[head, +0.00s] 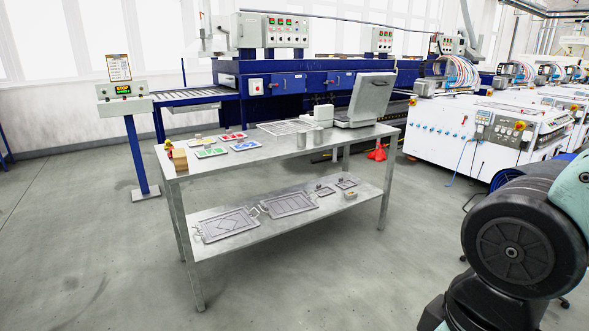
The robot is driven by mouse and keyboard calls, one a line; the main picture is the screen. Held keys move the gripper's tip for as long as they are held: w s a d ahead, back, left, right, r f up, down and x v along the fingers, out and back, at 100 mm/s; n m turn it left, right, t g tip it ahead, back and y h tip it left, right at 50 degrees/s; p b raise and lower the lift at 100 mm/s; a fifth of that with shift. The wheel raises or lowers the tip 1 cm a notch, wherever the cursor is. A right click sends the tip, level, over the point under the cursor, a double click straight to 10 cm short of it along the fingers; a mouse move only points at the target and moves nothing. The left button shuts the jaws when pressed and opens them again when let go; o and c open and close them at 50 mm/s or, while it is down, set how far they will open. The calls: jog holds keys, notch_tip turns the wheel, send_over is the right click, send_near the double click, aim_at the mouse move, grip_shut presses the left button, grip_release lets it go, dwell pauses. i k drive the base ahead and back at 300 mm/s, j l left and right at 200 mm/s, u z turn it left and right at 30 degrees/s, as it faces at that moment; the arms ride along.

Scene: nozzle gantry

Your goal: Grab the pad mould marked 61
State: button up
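Several metal moulds lie flat on the lower shelf of a steel table. A large framed plate with handles (226,224) is at the left, and a second large handled plate (289,204) is beside it. Two small flat moulds, one nearer the middle (324,191) and one further right (347,183), lie to their right. Any markings are too small to read, so I cannot tell which one is marked 61. My gripper is out of view; only part of my arm shows at the lower right, well apart from the table.
The table's shelf (235,247) sits under a metal tabletop (285,156) holding coloured cards, a wire rack (286,128) and an open grey device (370,98). A sign post (139,155) stands left. Floor in front is clear.

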aim_at(199, 142)
jog(key=i+u, duration=0.1)
jog(key=i, duration=0.55)
jog(key=i+l+u, duration=0.15)
jog(key=i, duration=0.55)
jog(key=i+l+u, duration=0.1)
jog(key=i, duration=0.55)
jog(key=l, duration=0.1)
